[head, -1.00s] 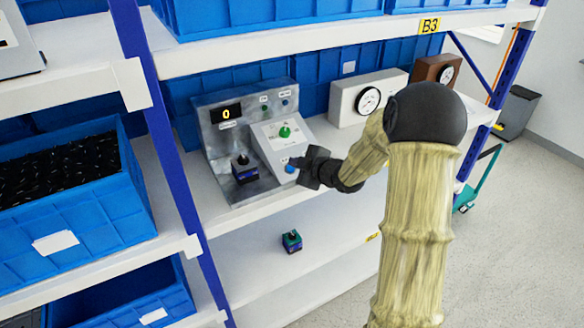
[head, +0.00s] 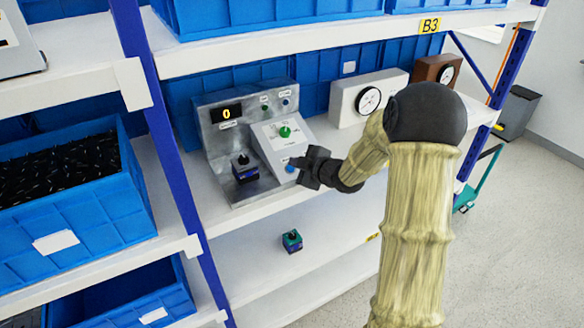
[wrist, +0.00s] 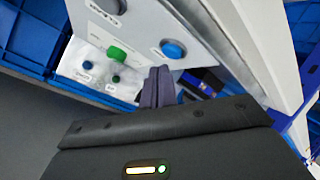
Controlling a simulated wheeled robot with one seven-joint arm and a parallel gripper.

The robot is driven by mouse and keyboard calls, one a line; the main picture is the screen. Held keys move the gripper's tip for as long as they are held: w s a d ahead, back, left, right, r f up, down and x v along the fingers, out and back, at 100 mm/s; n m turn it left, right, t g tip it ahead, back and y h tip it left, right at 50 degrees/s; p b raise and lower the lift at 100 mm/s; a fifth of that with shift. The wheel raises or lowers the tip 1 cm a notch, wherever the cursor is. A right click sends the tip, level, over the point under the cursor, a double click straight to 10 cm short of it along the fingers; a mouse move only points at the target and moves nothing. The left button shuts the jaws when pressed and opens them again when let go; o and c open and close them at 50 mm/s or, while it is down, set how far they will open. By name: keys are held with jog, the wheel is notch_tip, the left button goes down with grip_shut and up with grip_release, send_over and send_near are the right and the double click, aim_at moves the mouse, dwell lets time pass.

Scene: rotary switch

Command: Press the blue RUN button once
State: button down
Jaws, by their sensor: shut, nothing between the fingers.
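The blue RUN button (head: 290,169) sits low on the sloped white panel of the grey test station (head: 219,150), below a green knob (head: 285,132). In the wrist view the blue button (wrist: 173,49) is round and fully visible, with the green knob (wrist: 117,54) to its left. My gripper (head: 296,163) is shut and empty, its fingertips close to the button. In the wrist view the shut fingers (wrist: 158,78) end a little below and left of the button; I cannot see contact. The station's display (head: 226,113) reads 0.
White (head: 357,101) and brown (head: 437,72) gauge boxes stand to the right. Another switch (head: 292,241) sits on the shelf below. Blue bins line the back.

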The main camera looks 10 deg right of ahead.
jog(key=shift+w+f+b, duration=0.1)
jog(key=shift+f+b, duration=0.2)
jog(key=shift+f, duration=0.1)
